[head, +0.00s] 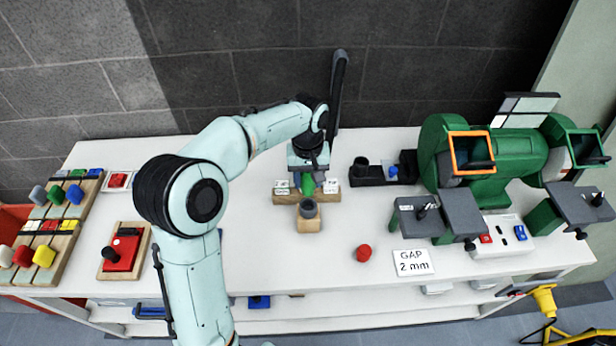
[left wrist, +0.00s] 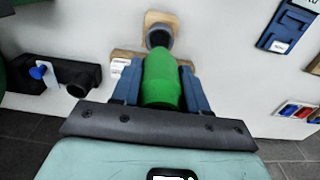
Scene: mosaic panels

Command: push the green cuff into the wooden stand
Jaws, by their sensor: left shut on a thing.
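The green cuff (head: 308,186) is a bright green, rounded tube. It also shows in the left wrist view (left wrist: 161,80), large and with its narrower end pointing toward a dark grey round socket (left wrist: 159,37). My left gripper (head: 308,178) is shut on the cuff, with a blue finger on each side (left wrist: 161,84). The wooden stand (head: 308,225) lies below and in front of the gripper, with a crosspiece carrying white labels and the grey socket on its front part. The cuff's end overlaps the socket's edge in the wrist view; I cannot tell whether they touch. My right gripper is not in view.
A black holder (head: 383,175) with a blue knob stands right of the stand, before the green bench grinder (head: 500,160). A red knob (head: 364,252) and a "GAP 2 mm" card (head: 413,262) lie in front. Colored-block boards (head: 50,225) are at left.

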